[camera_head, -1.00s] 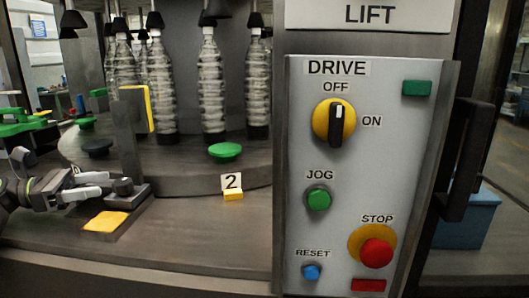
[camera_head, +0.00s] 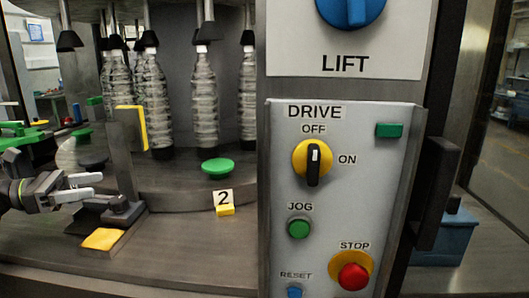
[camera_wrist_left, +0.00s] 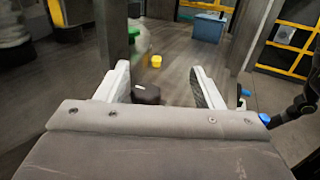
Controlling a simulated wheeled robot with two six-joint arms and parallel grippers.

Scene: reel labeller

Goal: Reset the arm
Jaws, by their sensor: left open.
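My left gripper (camera_head: 88,186) is at the left of the head view, beside a dark bracket with a yellow edge. Its two light fingers are apart and nothing is between them. In the left wrist view the open fingers (camera_wrist_left: 165,88) point over the dark deck, with a dark block (camera_wrist_left: 146,94) just beyond and between them.
Clear bottles (camera_head: 205,105) stand on a round table behind. A yellow pad (camera_head: 103,239) lies on the deck.

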